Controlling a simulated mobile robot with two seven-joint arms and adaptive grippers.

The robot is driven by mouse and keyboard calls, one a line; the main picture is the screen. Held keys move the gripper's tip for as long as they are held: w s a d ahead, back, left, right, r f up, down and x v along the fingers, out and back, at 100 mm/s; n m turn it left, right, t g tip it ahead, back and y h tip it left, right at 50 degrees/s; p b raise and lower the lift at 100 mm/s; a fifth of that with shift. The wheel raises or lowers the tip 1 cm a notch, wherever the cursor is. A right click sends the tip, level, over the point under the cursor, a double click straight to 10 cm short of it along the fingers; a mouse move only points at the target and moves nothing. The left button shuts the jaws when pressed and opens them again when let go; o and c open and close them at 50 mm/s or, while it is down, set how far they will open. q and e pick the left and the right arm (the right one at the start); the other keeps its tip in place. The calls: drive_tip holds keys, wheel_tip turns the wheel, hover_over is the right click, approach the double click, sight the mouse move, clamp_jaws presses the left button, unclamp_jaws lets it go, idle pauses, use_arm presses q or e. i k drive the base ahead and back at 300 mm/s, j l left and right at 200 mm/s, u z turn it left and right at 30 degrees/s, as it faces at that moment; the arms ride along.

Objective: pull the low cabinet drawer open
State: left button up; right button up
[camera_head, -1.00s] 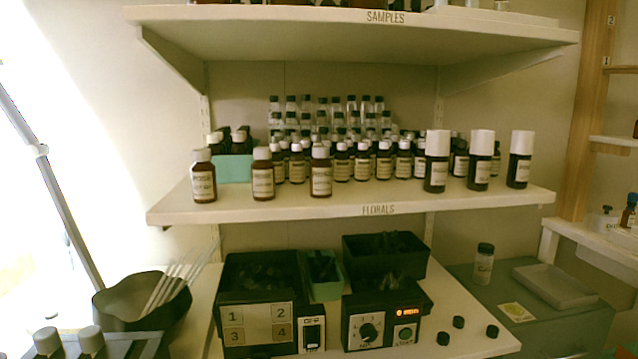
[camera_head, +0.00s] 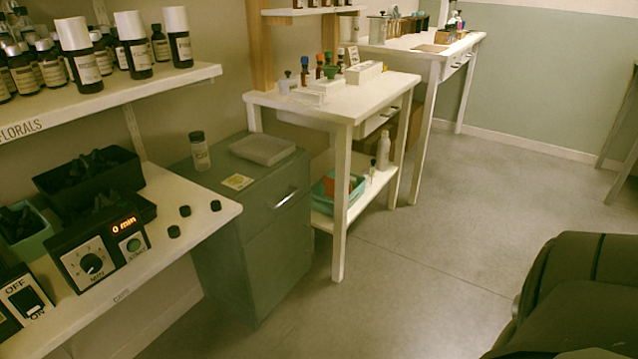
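The low cabinet (camera_head: 222,262) is grey-green and stands on the floor between the shelf unit and a white table. Its drawer front (camera_head: 279,207) faces right, with a pale bar handle (camera_head: 284,197) near the top. The drawer looks shut, flush with the cabinet body. Neither of my grippers shows in the head view, so nothing of mine is seen near the handle.
On the cabinet top are a shallow tray (camera_head: 262,150), a capped jar (camera_head: 200,151) and a yellowish card (camera_head: 238,182). A white table leg (camera_head: 341,205) stands right of the drawer. Floor (camera_head: 400,290) in front is clear. A dark rounded form (camera_head: 580,300) fills the lower right.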

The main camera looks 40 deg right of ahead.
sight(263, 202)
drive_tip(key=l+z, duration=0.1)
drive_tip(key=z, duration=0.95)
drive_tip(key=k+l, duration=0.05)
